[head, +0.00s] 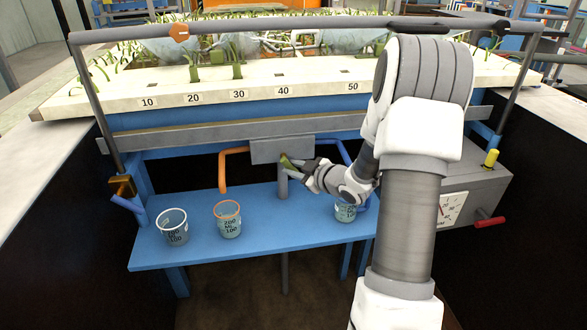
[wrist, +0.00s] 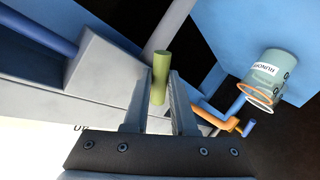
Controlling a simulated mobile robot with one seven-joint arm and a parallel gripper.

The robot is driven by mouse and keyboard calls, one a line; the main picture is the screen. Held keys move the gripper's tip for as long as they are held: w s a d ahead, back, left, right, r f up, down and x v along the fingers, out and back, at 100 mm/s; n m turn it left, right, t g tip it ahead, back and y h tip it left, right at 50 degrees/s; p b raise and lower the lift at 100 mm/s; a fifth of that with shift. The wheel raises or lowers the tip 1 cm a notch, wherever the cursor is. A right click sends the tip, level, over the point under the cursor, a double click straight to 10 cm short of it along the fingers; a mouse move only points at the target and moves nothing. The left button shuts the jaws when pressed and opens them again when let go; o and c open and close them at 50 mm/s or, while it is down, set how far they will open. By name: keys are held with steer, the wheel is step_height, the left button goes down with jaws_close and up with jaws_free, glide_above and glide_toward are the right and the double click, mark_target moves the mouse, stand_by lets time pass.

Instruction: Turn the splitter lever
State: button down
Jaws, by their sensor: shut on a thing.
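The splitter is a grey box (head: 268,151) on a post under the flume's front edge, with an orange pipe (head: 222,168) on its left and a blue pipe (head: 334,150) on its right. Its lever has an olive-green round handle (head: 286,161) at the front of the box. In the wrist view the green handle (wrist: 160,70) stands between my two fingers. My gripper (head: 299,164) reaches in from the right and is shut on the handle. My fingers partly hide the lever in the head view.
On the blue bench (head: 270,238) stand a white-rimmed beaker (head: 174,232), an orange-rimmed beaker (head: 229,224) and a third beaker (head: 345,212), partly behind my arm. A grey dial box (head: 475,190) with a red handle (head: 490,222) is at right. A brass valve (head: 122,186) is at left.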

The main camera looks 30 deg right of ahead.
steer(key=c, duration=0.7)
jaws_free()
steer(key=shift+c, duration=0.2)
steer(key=p+v, duration=0.4)
steer(key=v, duration=1.3)
steer(key=shift+s, duration=0.25)
steer(key=shift+w, duration=0.15)
